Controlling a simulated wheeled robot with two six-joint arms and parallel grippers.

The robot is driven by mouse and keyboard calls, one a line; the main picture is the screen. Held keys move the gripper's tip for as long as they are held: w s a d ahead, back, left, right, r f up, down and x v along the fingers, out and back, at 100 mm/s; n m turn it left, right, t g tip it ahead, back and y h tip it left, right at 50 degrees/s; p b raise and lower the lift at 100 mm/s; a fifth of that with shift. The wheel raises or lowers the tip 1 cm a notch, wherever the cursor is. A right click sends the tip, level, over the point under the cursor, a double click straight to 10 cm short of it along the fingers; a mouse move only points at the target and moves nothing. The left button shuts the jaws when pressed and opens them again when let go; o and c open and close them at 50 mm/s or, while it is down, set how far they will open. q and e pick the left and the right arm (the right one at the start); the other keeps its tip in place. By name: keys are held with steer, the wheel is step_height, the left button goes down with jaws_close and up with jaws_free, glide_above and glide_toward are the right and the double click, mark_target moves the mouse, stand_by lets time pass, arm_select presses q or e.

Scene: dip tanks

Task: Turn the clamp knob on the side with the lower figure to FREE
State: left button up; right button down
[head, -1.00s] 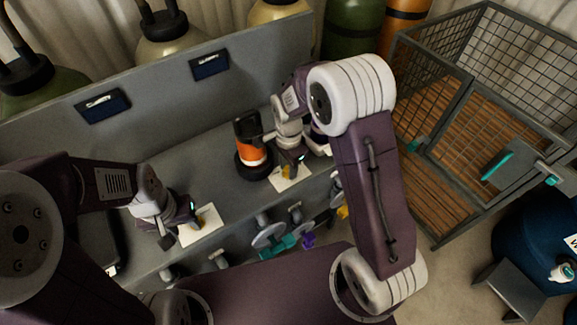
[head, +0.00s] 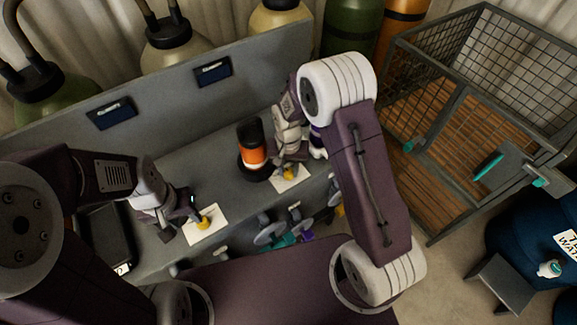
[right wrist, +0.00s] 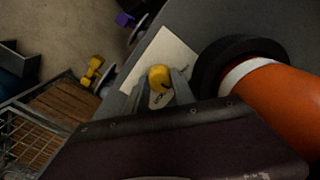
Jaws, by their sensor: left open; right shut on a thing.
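A yellow clamp knob (head: 289,172) stands on the right white plate (head: 285,185). My right gripper (head: 290,167) is shut on this knob. In the right wrist view the round knob top (right wrist: 158,76) shows between the fingers, over the white plate (right wrist: 166,52); the plate's lettering is too small to read. A second yellow knob (head: 204,222) stands on the left white plate (head: 210,234). My left gripper (head: 180,217) is open beside it, to its left. Two dark displays, left (head: 111,113) and right (head: 213,71), are on the back panel; their figures are not legible.
An orange and black cylinder (head: 252,147) stands just left of my right gripper and close beside it in the right wrist view (right wrist: 280,100). Valve handwheels (head: 270,233) line the front edge. A wire cage (head: 455,130) stands at the right. Gas cylinders stand behind.

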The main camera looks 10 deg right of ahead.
mark_target(289, 171)
steer(key=n+p, duration=0.1)
steer(key=n, duration=0.3)
steer(key=shift+r+n+p, duration=0.15)
steer(key=shift+n+p, duration=0.15)
steer(key=shift+w+n+p, duration=0.1)
steer(key=shift+n+p, duration=0.3)
steer(key=shift+n, duration=1.4)
steer(key=c, duration=1.1)
jaws_free()
steer(key=shift+o, duration=0.2)
step_height(289, 171, up, 9)
